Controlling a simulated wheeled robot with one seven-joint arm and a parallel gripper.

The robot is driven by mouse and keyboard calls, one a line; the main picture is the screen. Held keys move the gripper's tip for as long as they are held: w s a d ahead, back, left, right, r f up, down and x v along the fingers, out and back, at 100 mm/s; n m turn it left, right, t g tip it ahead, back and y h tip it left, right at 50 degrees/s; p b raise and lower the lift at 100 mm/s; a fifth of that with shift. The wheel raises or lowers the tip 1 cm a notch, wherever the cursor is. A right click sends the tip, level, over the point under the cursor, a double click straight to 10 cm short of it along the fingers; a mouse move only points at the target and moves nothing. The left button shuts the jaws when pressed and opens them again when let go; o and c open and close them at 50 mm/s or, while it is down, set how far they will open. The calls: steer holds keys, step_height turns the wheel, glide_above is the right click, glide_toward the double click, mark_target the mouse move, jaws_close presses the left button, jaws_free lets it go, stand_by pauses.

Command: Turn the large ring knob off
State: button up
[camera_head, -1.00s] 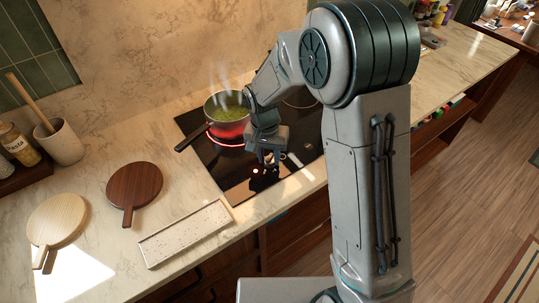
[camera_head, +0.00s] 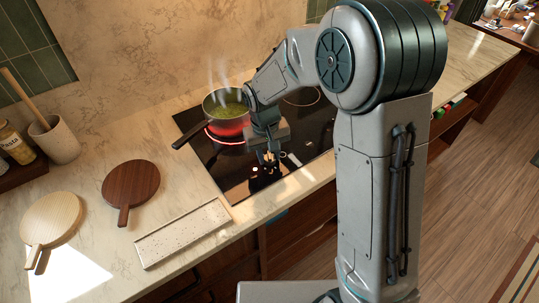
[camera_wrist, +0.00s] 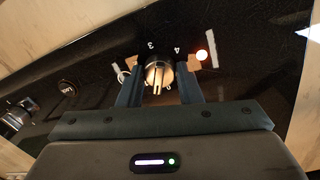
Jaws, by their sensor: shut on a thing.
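The knob (camera_wrist: 158,74) is a round metal dial with a pointer bar, on the black cooktop's front strip. My gripper (camera_wrist: 160,68) is shut on it, one finger on each side. In the head view my gripper (camera_head: 269,158) is low over the cooktop's front part, and the knob is mostly hidden. The markings 3 and 4 show beyond the knob. A burner ring (camera_head: 226,139) glows red under a steaming pot (camera_head: 229,115) of green food.
Another metal knob (camera_wrist: 17,117) is at the left in the wrist view. The pot's dark handle (camera_head: 190,136) points to the front left. A speckled tray (camera_head: 183,234), a dark round board (camera_head: 130,184) and a pale board (camera_head: 51,219) lie on the counter.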

mark_target(268, 160)
steer(key=n, duration=0.5)
steer(key=shift+r, duration=0.1)
steer(key=shift+n, duration=0.3)
stand_by(0.4)
steer(key=o, duration=0.7)
steer(key=shift+d, duration=0.15)
step_height(268, 160, up, 14)
steer(key=b, duration=0.1)
steer(key=shift+s+a, duration=0.35)
steer(key=shift+a, duration=0.05)
